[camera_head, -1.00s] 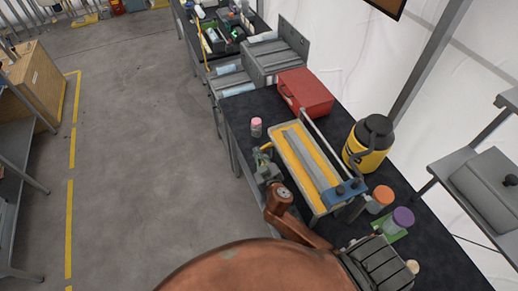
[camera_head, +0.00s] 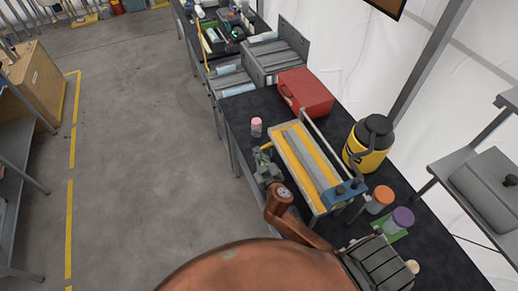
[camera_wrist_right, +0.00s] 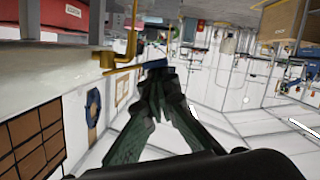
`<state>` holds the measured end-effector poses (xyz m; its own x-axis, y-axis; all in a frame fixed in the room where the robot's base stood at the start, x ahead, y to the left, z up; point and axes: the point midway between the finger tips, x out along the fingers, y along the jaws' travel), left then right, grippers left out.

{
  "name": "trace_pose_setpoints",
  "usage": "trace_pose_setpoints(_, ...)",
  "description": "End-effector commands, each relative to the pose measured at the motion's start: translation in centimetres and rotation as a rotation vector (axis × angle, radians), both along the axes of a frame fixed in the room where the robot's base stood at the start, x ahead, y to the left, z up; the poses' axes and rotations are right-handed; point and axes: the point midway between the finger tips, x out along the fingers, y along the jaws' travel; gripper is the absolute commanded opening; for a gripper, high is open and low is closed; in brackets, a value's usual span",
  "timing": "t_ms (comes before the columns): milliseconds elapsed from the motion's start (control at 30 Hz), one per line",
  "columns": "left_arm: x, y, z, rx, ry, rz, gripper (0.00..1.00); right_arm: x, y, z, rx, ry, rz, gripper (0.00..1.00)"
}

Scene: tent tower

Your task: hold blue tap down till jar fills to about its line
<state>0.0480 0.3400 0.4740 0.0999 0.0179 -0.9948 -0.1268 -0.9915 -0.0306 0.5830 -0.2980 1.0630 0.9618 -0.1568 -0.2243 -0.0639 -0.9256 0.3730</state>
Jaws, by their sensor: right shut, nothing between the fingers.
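My right gripper (camera_head: 266,168) is shut and empty beside the left long side of the yellow-and-grey tray (camera_head: 310,185). A yellow tap (camera_head: 266,147) sticks out of the tray's edge just above it. In the right wrist view the yellow tap (camera_wrist_right: 125,62) carries a small blue handle (camera_wrist_right: 155,64), at the tips of my shut fingers (camera_wrist_right: 160,78). I cannot tell whether they press on it. No jar shows under the tap. A pink-lidded jar (camera_head: 256,127) stands at the tray's far left. My left gripper is not in view.
An orange-lidded jar (camera_head: 380,199) and a purple-lidded jar (camera_head: 401,220) stand at the right. Floor at the left is open.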

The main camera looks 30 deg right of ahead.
Motion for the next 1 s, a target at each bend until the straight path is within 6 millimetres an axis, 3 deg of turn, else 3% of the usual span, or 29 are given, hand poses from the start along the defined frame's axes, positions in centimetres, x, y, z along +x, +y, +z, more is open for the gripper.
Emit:
trace_pose_setpoints(733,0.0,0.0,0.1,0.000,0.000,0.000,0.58,0.0,0.0,0.1,0.000,0.001,0.000,0.00)
trace_pose_setpoints(1000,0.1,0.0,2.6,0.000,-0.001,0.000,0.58,0.2,1.2,2.9,0.003,-0.001,0.004,0.00)
